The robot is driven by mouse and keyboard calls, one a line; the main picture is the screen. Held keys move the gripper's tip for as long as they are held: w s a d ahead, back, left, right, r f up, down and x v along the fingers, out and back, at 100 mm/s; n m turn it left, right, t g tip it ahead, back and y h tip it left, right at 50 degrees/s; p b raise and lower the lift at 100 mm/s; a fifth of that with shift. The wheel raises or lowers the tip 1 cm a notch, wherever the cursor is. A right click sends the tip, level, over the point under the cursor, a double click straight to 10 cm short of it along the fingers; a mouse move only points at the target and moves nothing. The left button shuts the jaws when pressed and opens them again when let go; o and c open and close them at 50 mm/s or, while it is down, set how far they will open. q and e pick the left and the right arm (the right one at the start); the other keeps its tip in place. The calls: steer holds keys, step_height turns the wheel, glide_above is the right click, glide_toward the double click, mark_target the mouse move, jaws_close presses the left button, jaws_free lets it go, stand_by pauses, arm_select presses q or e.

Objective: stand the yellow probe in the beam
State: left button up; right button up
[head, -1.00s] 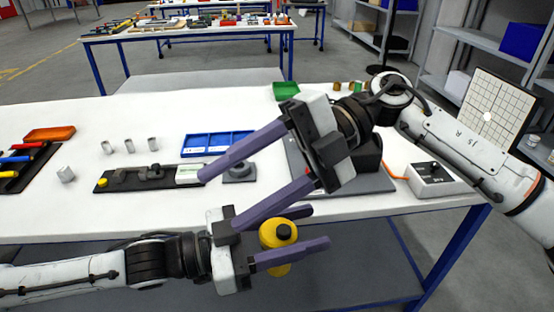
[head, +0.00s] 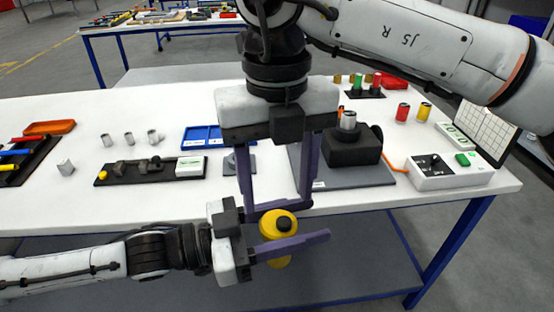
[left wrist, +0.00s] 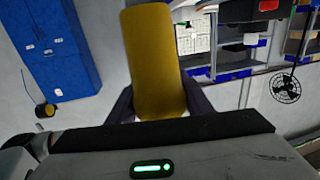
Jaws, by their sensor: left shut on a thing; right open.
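The yellow probe (head: 277,223), a thick yellow cylinder with a dark cap on top, is held in front of the table. My left gripper (head: 322,236) is shut on it; one finger crosses in front of it. In the left wrist view the probe (left wrist: 154,62) fills the space between the fingers. My right gripper (head: 279,210) is open and points down, its fingertips close to the probe's top; I cannot tell whether they touch it. I cannot tell which fixture is the beam. A black block (head: 350,150) with a silver cylinder (head: 348,119) stands on a grey plate (head: 313,178).
A control box (head: 447,174) stands at the table's right. A blue tray (head: 201,135) and a dark strip with small parts (head: 137,174) lie left of my right gripper. The table's front edge is just behind the probe.

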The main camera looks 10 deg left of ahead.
mark_target(277, 218)
step_height(277, 218, down, 7)
steer(key=shift+r, duration=0.2)
steer(key=c, duration=0.6)
arm_select(q)
steer(key=o, duration=0.7)
steer(key=shift+c, duration=0.2)
arm_select(e)
steer(key=shift+c, duration=1.4)
arm_select(q)
steer(key=o, duration=0.5)
steer(key=shift+o, duration=0.2)
